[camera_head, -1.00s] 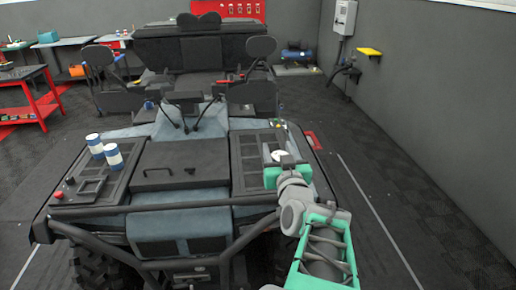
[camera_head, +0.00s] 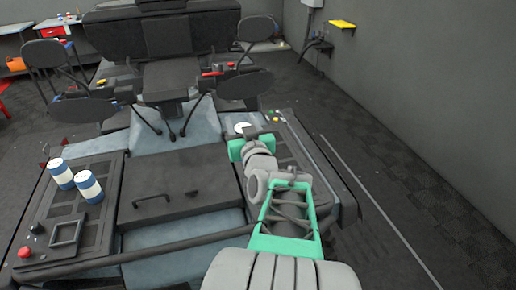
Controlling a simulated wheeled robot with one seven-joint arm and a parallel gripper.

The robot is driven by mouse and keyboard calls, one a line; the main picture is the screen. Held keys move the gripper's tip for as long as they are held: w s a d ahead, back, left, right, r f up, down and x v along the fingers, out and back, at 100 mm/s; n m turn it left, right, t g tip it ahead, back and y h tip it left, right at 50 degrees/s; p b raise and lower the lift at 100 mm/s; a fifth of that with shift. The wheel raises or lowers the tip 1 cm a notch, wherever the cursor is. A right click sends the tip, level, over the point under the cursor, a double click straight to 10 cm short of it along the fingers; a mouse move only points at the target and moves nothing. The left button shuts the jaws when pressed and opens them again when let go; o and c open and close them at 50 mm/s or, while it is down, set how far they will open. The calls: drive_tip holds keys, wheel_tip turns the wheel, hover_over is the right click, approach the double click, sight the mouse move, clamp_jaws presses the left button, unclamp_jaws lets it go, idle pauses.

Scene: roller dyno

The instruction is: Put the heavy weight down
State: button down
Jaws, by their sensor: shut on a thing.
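My arm reaches forward over the right side of the vehicle's deck in the head view. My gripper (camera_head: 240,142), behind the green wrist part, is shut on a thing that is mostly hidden. A white round top (camera_head: 242,128) shows just beyond it and appears to be the held weight. Whether its underside touches the deck cannot be seen. Two white and blue cylinders (camera_head: 61,173) (camera_head: 89,186) stand upright side by side on the left deck panel, well apart from my gripper.
The dark central hatch (camera_head: 165,185) has a handle. A black tube bar (camera_head: 150,253) runs along the vehicle's front. A red knob (camera_head: 25,252) and a square frame (camera_head: 67,232) are at the left. Seats and levers stand behind the deck. A grey wall is on the right.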

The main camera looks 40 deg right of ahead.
drive_tip(key=w+d+f+b, duration=0.6)
drive_tip(key=d+f+b, duration=0.1)
drive_tip(key=d+f, duration=0.5)
drive_tip(key=shift+d+f, duration=0.15)
drive_tip(key=shift+f, duration=0.2)
drive_tip(key=shift+f+b, duration=0.25)
drive_tip(key=shift+b, duration=0.05)
drive_tip(key=c, duration=0.6)
unclamp_jaws()
drive_tip(key=shift+c, duration=0.2)
